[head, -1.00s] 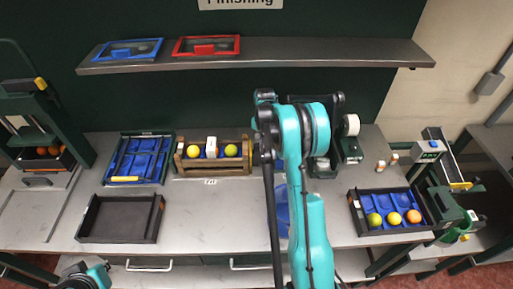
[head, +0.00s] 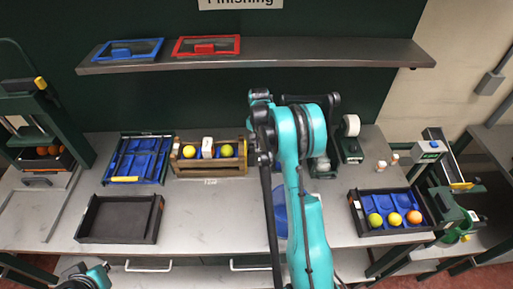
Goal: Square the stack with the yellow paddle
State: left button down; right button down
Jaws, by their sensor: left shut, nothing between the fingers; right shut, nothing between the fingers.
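A yellow strip (head: 125,179) lies along the front edge of a blue tray (head: 158,163) with dark bars, at the left of the bench; I cannot tell whether it is the paddle. Another yellow piece (head: 461,186) shows on the machine at the far right. No clear stack can be picked out. My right arm rises through the middle of the view; its gripper's fingers do not show, hidden behind or beyond the arm. My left arm shows only a teal part at the bottom left, and its gripper is out of sight.
A wooden rack (head: 209,170) holds yellow balls and a white block. An empty black tray (head: 118,218) sits in front. A blue-lined tray (head: 376,199) at right holds balls. A shelf (head: 330,52) carries blue and red frames. The bench between the black tray and my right arm is clear.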

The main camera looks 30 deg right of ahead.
notch_tip(320, 180, up, 8)
jog(key=p, duration=0.4)
jog(key=shift+s+d, duration=0.3)
jog(key=shift+d, duration=0.15)
jog(key=shift+a, duration=0.1)
dwell(0.6)
